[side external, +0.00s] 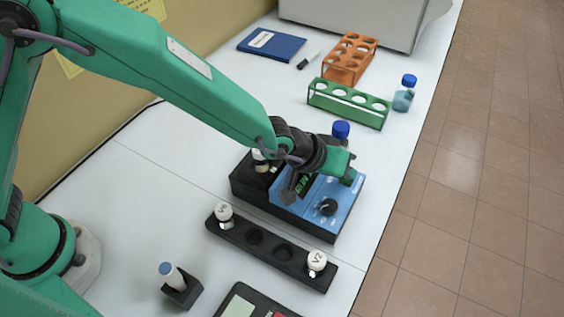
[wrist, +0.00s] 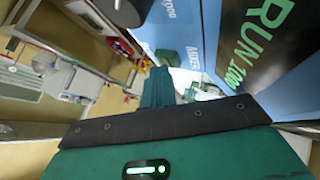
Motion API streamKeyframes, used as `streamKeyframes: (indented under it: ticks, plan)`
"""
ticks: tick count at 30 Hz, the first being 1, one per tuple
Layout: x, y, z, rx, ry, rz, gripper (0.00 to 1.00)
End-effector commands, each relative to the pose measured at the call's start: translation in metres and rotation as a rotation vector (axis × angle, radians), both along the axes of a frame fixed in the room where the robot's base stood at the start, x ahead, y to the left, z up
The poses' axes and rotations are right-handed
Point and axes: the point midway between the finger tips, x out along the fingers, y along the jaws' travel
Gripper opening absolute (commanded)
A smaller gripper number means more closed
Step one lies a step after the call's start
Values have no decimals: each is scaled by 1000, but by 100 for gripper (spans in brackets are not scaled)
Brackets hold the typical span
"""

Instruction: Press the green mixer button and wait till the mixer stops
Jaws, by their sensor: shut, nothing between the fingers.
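The mixer (side external: 268,200) is a black box with a blue control panel (side external: 340,198) and a black knob (side external: 328,207). A vial with a white cap (side external: 259,154) sits in the mixer's left part, partly hidden by my arm. My gripper (side external: 350,178) is shut and empty, pointing down at the right end of the panel; I cannot tell whether it touches. In the wrist view its fingers (wrist: 158,85) reach to the panel, and the mixer's dark display (wrist: 262,40) reads "RUN" in green with a number. The green button is not visible in either view.
A black rack (side external: 268,240) with two white-capped vials stands in front of the mixer. A small black holder (side external: 182,291) has a capped vial. A green rack (side external: 347,104), an orange rack (side external: 350,58) and a blue-capped bottle (side external: 403,97) stand behind. The table's right edge is close.

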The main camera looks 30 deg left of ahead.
Motion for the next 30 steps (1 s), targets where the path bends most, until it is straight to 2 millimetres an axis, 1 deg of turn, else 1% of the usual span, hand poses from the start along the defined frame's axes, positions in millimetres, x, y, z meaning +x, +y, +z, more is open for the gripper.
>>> streamKeyframes:
  ticks: [13,26,30]
  plan:
    - [0,0,15,0,0,0,0]
    - [0,0,17,0,0,0,0]
    - [0,0,20,0,0,0,0]
